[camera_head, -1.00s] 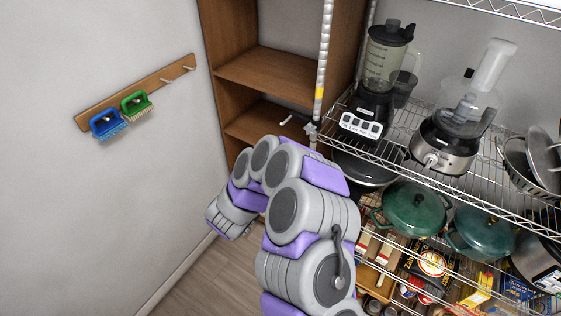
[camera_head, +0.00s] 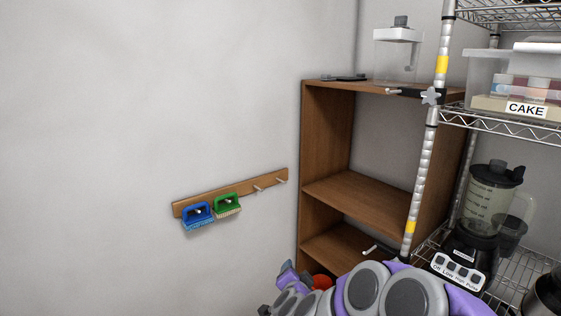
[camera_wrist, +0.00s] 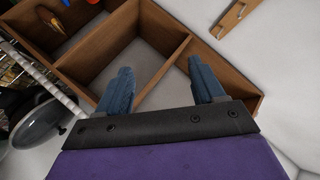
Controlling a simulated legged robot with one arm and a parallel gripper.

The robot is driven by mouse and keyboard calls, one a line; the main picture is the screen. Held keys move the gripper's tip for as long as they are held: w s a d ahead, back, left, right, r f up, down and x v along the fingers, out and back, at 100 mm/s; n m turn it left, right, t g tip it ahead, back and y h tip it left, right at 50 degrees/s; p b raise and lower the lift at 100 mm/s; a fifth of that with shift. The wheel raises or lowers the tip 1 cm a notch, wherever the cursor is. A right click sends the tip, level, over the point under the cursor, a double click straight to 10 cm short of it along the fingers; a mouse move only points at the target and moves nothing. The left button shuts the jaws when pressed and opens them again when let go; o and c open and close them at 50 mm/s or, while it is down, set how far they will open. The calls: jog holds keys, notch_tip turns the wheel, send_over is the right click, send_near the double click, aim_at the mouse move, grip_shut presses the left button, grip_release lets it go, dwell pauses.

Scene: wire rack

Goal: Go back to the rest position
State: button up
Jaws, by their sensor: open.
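My gripper (camera_wrist: 162,90) shows in the wrist view with its two blue-grey fingers spread wide apart. It is open, with nothing between the fingers. The brown wooden shelf unit (camera_wrist: 178,55) lies beyond the fingers. In the head view my arm is folded low at the bottom edge, in front of the lower part of the wooden shelf unit (camera_head: 345,190). The fingers cannot be made out clearly in the head view.
The wire rack (camera_head: 425,165) stands on the right, with a blender (camera_head: 480,220) and a box labelled CAKE (camera_head: 525,108). A wall peg rail (camera_head: 250,190) holds a blue brush (camera_head: 198,217) and a green brush (camera_head: 227,206). The wall at left is clear.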

jog(key=s+a+n+g+y+b, duration=0.2)
jog(key=s+a+n+g+y, duration=0.15)
jog(key=s, duration=0.45)
jog(key=s+a+n+g+y+b, duration=0.25)
jog(key=s+n, duration=0.25)
jog(key=s, duration=0.3)
jog(key=s+d+f+n+g+h+b, duration=0.1)
jog(key=s+d+g, duration=0.3)
jog(key=s+d, duration=0.4)
jog(key=s+d+f+g+h+b, duration=0.1)
jog(key=s+d+f+g+h, duration=0.2)
jog(key=s, duration=1.8)
jog(key=d+g+h, duration=0.1)
jog(key=d+g, duration=0.1)
jog(key=d, duration=0.2)
jog(key=shift+s+d+n+b, duration=0.3)
jog(key=shift+d+n+b, duration=0.05)
jog(key=shift+b, duration=0.05)
jog(key=shift+w+a+f, duration=0.1)
